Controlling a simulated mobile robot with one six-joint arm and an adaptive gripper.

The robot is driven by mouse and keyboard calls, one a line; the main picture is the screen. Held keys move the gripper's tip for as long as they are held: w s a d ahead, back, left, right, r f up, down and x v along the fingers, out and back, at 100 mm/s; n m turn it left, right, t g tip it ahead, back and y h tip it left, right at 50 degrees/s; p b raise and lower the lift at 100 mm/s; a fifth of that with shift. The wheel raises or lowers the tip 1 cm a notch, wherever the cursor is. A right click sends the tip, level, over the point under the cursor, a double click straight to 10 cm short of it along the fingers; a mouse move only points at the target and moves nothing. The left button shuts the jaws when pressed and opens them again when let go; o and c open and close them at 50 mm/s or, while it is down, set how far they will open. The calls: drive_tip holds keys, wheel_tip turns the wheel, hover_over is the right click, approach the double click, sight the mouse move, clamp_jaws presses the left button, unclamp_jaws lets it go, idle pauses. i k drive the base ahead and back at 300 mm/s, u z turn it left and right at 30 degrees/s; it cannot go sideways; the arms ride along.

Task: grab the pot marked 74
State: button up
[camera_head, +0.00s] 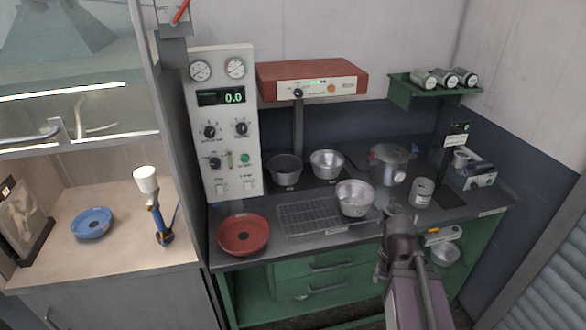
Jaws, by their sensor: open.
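Several pots stand on the dark bench. A dark grey pot (285,169) and a silver pot (327,164) stand side by side at the back, under the red unit. Another silver pot (354,199) sits on the right part of the wire rack. A larger lidded metal pot (389,165) stands further back to the right. Small marks show near some pots, but I cannot read a 74 on any. My gripper (393,210) is open, at the bench's front edge just right of the rack pot. Its fingers are small and partly hidden by my arm.
The wire rack (300,218) lies at the front of the bench, with a red pan (243,235) to its left. A metal can (421,193) stands right of my gripper. The red unit (312,78) overhangs the back pots. A tall control panel (222,125) rises at the left.

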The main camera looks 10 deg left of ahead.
sight(284, 168)
drive_tip(key=u, duration=0.15)
drive_tip(key=i, duration=1.05)
drive_tip(key=u, duration=0.55)
